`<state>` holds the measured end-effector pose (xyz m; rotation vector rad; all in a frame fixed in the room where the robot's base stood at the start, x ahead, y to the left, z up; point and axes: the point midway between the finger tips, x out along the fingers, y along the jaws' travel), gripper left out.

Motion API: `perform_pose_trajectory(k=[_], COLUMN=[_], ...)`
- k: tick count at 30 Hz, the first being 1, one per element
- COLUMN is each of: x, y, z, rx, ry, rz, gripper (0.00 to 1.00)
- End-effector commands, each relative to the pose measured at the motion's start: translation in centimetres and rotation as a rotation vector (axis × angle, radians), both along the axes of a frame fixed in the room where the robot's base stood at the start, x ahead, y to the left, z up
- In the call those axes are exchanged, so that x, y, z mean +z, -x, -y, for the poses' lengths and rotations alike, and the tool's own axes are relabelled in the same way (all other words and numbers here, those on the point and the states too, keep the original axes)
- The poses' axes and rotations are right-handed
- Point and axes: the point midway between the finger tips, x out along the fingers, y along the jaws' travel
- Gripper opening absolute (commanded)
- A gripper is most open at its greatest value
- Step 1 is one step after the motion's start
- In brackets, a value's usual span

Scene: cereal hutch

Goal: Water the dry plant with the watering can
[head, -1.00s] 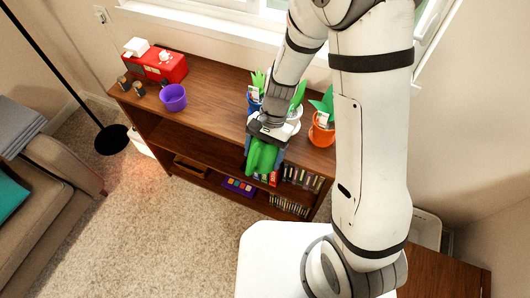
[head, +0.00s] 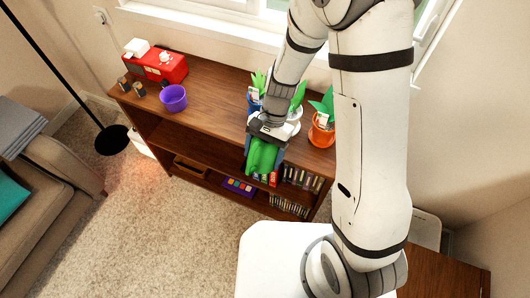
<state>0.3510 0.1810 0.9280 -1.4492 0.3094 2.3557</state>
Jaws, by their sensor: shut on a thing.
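My gripper (head: 266,143) is shut on a green object (head: 262,157), which looks like the watering can. It holds the can in front of the shelf's top edge, and the gripper hides part of it. Potted plants stand on the shelf top just behind my gripper: one in a blue pot (head: 254,103), one in a white pot (head: 294,115) partly hidden by my arm, and one in an orange pot (head: 320,133) to the right. Each pot has green leaves and a pale tag shows at some of them. I cannot tell which plant is dry.
The brown shelf (head: 215,109) has a clear stretch between the purple pot (head: 173,98) and the plants. A red toaster-like box (head: 165,68) and small jars (head: 131,87) stand at its left end. Lower shelves hold books and boxes. A sofa (head: 60,170) and a lamp pole are left.

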Motion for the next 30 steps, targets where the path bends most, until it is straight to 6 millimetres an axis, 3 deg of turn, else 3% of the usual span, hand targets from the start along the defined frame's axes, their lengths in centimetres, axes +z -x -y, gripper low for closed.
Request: perform_pose_trajectory(k=[14, 24, 30], x=[-0.1, -3.3, -3.3], y=[0.0, -0.2, -0.5], z=[0.0, 0.1, 0.2], rx=[0.0, 0.003, 0.002], ry=[0.002, 0.074, 0.099], rz=[0.004, 0.165, 0.222], gripper=[0.37, 0.37, 0.37])
